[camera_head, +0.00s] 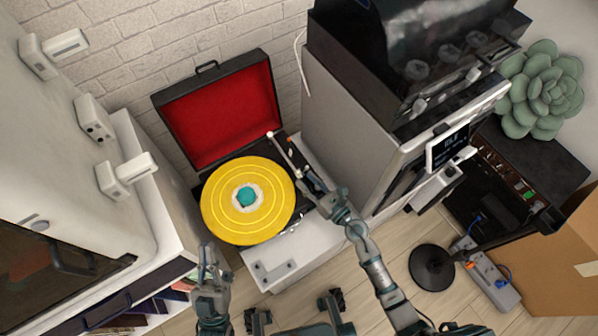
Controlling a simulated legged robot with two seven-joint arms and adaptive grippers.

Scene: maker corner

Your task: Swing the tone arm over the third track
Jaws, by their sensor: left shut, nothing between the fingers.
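The record player is an open case with a red-lined lid (222,112). A yellow record (222,212) with pale ring lines and a teal centre (246,196) lies on it. The tone arm (284,155) is a thin pale rod beside the record's upper right edge, and it looks clear of the yellow disc. My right gripper (316,186) is at the tone arm's lower end, right of the record; whether it touches the arm or is open is unclear. My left gripper (208,260) is shut and empty, below the record's lower left edge.
A white cabinet (172,205) stands close on the left. A tall grey-white machine (345,110) rises close on the right of the player. A white surface (290,262) with a small plate lies in front of the player. A lamp base (432,267) stands further right.

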